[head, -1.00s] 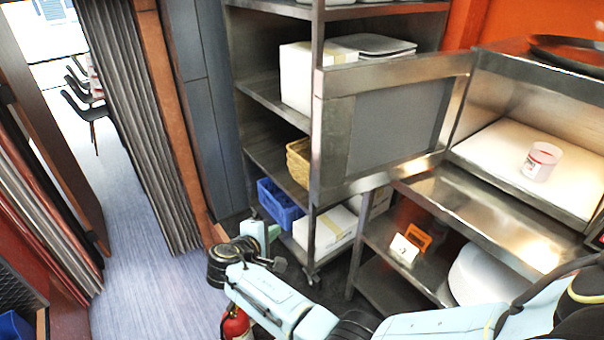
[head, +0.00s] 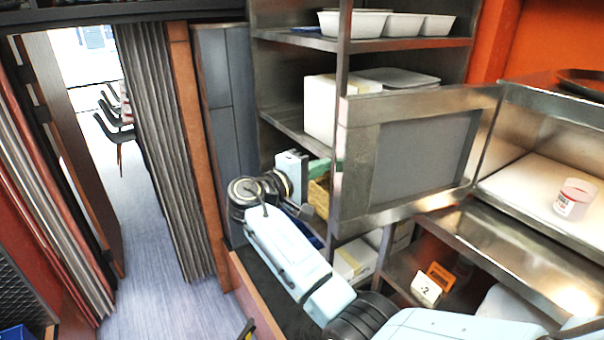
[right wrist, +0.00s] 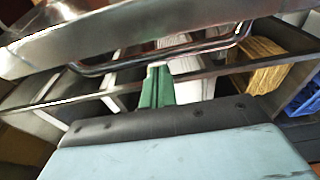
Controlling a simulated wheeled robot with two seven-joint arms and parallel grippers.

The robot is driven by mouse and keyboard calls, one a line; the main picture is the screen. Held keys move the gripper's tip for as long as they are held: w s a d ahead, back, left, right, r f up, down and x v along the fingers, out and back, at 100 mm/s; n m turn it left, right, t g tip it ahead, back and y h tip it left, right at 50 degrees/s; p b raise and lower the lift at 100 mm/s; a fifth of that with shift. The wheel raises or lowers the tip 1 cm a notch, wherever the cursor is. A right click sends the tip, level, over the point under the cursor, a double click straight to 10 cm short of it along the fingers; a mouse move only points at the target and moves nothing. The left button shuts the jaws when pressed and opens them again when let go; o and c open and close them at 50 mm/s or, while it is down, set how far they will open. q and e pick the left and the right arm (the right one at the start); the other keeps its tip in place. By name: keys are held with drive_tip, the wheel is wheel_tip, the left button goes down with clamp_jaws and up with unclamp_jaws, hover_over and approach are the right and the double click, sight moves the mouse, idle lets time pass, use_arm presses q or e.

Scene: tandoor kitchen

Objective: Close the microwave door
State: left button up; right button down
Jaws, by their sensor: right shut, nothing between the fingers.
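The microwave door (head: 415,158) is a steel frame with a grey panel, and it stands wide open to the left of the microwave (head: 530,135). In the right wrist view, the door's steel edge and its curved bar handle (right wrist: 150,57) cross the upper part. My right gripper (head: 318,190) is at the left of the door's free edge, on its outer side, partly against the shelves behind. Its green fingers (right wrist: 157,85) are shut and empty, just below the handle in the wrist view. I cannot tell if they touch it. My left gripper is out of view.
The floor (head: 160,220) at left is open.

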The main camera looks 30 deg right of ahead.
drive_tip(key=shift+s+a, duration=0.2)
drive_tip(key=shift+s, duration=0.7)
drive_tip(key=shift+s+a, duration=0.2)
drive_tip(key=shift+s, duration=0.65)
